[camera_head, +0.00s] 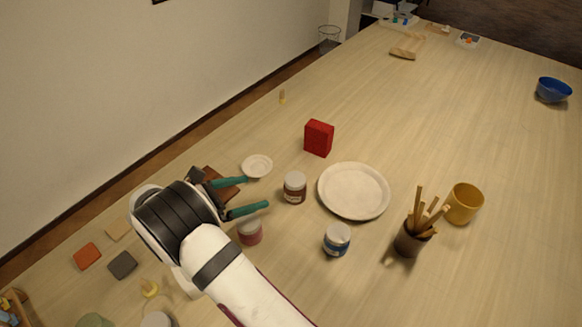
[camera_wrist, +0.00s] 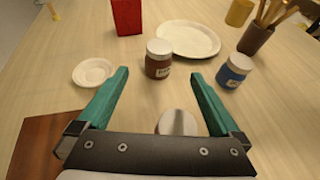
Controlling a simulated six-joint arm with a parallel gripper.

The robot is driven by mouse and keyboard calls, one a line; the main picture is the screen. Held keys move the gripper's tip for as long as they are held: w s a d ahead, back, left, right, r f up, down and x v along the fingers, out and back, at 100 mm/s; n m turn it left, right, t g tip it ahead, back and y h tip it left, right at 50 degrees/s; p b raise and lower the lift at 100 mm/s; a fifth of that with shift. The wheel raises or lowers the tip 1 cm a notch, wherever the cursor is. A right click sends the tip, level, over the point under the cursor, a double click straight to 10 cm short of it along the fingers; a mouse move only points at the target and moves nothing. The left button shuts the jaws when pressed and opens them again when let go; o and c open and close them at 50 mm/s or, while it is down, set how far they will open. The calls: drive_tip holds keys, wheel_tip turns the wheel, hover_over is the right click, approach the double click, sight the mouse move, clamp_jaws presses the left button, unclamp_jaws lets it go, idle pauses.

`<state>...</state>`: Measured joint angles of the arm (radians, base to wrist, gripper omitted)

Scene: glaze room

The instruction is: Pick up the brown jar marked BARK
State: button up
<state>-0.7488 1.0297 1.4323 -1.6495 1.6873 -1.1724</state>
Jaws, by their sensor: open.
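The brown jar (camera_head: 294,188) with a white lid stands upright on the table, left of a large white plate. In the wrist view the brown jar (camera_wrist: 158,60) stands ahead of the fingers, with a pale label too small to read. My gripper (camera_head: 258,194) is open, its two teal fingers pointing toward the brown jar with a gap before it. In the wrist view my gripper (camera_wrist: 160,85) has nothing gripped. A pink jar (camera_head: 250,232) stands close by the nearer finger. A blue jar (camera_head: 337,239) stands to the right.
A small white dish (camera_head: 257,166) lies near the farther finger. A red box (camera_head: 319,138) stands behind the brown jar. The white plate (camera_head: 372,210) is at its right, with a brush pot (camera_head: 410,241) and yellow mug (camera_head: 464,204) beyond. The far table is mostly clear.

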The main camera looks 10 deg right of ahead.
sight(289, 183)
drive_tip(key=x, duration=1.5)
drive_tip(key=shift+w+d+f, duration=0.15)
drive_tip(key=shift+w+f, duration=0.05)
drive_tip(key=shift+f, duration=0.1)
clamp_jaws()
